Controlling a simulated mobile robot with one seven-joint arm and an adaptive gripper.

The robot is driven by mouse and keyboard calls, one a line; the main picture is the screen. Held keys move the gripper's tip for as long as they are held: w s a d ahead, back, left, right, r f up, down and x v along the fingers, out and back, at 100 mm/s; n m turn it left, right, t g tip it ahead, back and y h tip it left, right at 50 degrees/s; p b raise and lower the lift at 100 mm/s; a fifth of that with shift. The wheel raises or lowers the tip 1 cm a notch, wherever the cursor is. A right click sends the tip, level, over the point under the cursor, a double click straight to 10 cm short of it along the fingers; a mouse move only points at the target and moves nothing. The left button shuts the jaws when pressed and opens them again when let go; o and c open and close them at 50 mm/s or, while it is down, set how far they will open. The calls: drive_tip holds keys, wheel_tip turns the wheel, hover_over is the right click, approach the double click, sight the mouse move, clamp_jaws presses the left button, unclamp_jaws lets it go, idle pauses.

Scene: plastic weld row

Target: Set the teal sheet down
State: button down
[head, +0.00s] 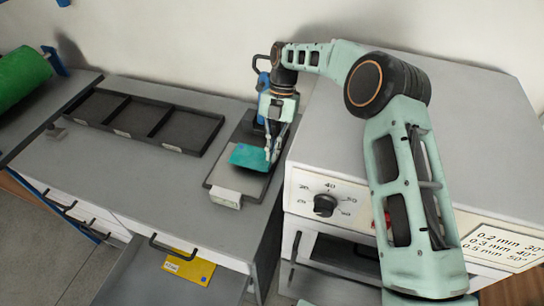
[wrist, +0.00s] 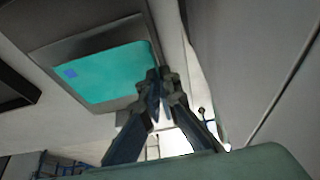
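The teal sheet (head: 247,157) is a thin, flat piece over the grey plate of a bench scale (head: 229,181). In the wrist view the teal sheet (wrist: 105,78) bears a small blue square and lies in front of the dark-framed plate. My gripper (head: 271,152) is at the sheet's right edge, pointing down. In the wrist view the fingertips of my gripper (wrist: 159,84) come together on the sheet's edge. I cannot tell whether the sheet touches the plate.
A black three-compartment tray (head: 146,121) stands empty at the back left of the grey bench (head: 130,172). A large machine with a dial (head: 325,205) stands close on the right. A green roll (head: 22,78) is at far left.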

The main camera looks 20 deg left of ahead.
drive_tip(key=shift+s+f, duration=0.1)
drive_tip(key=shift+f, duration=1.15)
drive_tip(key=shift+f, duration=0.25)
drive_tip(key=c, duration=2.2)
unclamp_jaws()
drive_tip(key=shift+r, duration=0.1)
drive_tip(key=shift+o, duration=0.2)
drive_tip(key=shift+r, duration=0.1)
drive_tip(key=v, duration=1.2)
drive_tip(key=shift+a, duration=0.1)
